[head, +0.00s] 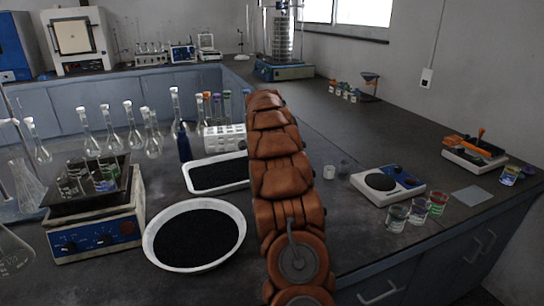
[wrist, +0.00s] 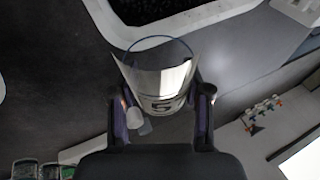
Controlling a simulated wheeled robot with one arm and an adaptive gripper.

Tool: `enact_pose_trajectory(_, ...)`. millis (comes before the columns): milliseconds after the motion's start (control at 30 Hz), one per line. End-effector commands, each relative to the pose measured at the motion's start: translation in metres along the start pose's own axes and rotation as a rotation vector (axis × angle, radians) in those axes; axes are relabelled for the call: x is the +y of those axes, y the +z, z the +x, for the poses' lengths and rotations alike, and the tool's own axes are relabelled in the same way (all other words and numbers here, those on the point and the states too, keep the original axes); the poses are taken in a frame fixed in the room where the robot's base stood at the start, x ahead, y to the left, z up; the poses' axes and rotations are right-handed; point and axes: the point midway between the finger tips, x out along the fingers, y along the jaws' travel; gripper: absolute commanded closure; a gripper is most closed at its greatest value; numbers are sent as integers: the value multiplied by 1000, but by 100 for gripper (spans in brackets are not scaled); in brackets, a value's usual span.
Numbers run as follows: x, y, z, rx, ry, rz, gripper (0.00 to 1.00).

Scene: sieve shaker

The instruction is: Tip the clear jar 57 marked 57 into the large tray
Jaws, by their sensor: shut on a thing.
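My gripper (wrist: 160,98) is shut on a clear jar (wrist: 150,72) in the wrist view. A dark "5" shows on the jar's pale label; the rest of the mark is hard to read. I cannot tell what is in the jar. A white rectangular tray (head: 188,178) with black grains lies left of my arm in the head view. A larger white round tray (head: 152,250), also with black grains, is in front of it. A white tray rim (wrist: 113,25) shows just beyond the jar in the wrist view. My gripper and the jar are hidden in the head view.
Flasks and a hotplate (head: 95,225) crowd the left. The bench beyond the balance has free room.

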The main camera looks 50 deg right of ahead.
Motion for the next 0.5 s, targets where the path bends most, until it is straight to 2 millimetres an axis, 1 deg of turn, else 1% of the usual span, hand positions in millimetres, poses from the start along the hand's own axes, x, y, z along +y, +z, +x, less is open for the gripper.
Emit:
enact_pose_trajectory(33,-2,0,-2,-28,3,11,98)
enact_pose_trajectory(300,2,0,4,-177,32,68,98)
enact_pose_trajectory(500,2,-1,6,-245,39,93,98)
